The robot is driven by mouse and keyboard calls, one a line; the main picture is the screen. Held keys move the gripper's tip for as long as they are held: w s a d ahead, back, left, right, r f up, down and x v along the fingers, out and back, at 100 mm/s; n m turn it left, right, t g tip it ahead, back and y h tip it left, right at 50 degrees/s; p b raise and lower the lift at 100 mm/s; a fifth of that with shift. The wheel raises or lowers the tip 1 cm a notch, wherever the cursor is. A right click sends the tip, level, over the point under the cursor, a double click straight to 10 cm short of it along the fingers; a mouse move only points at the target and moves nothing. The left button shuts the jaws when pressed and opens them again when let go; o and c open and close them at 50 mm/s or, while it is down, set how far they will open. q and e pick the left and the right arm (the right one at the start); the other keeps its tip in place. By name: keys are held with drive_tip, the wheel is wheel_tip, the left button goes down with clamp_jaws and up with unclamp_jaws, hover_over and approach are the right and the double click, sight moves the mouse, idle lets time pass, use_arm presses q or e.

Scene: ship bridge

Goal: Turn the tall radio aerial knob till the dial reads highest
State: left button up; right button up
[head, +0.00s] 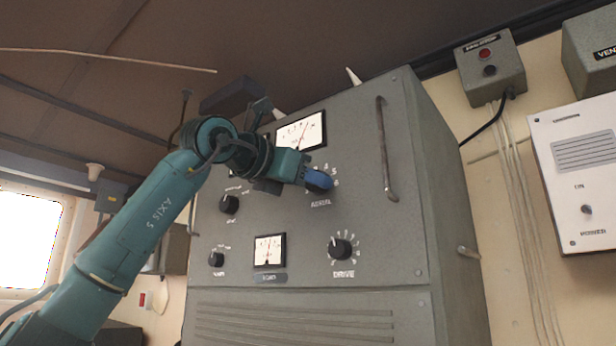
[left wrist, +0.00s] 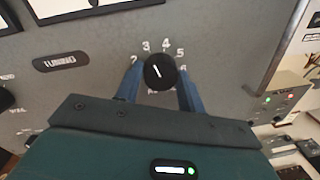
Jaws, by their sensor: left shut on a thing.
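The tall radio cabinet (head: 310,220) fills the middle of the head view. Its aerial knob is black and round, with a white pointer line; in the left wrist view the knob (left wrist: 160,71) sits between my blue fingers. The line points up and slightly left, roughly between 3 and 4. In the head view my left gripper (head: 318,180) hides the knob, just above the AERIAL label. My left gripper (left wrist: 158,85) is shut on the knob. The upper dial (head: 300,131) is partly covered by my arm; its needle leans right. My right gripper is not in view.
A drive knob (head: 341,249), a lower dial (head: 269,251) and smaller knobs (head: 229,204) sit below and left. A long handle (head: 386,150) stands out at the right. A wall box (head: 489,68) and a white panel (head: 580,170) are further right.

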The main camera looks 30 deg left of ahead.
use_arm(q)
drive_tip(key=m+p, duration=0.3)
drive_tip(key=m, duration=0.4)
drive_tip(key=shift+r+g, duration=0.1)
drive_tip(key=shift+g, duration=0.2)
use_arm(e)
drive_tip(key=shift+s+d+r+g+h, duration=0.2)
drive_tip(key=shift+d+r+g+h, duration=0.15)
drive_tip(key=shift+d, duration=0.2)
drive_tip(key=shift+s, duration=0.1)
use_arm(q)
drive_tip(key=o, duration=1)
drive_tip(key=shift+s, duration=0.15)
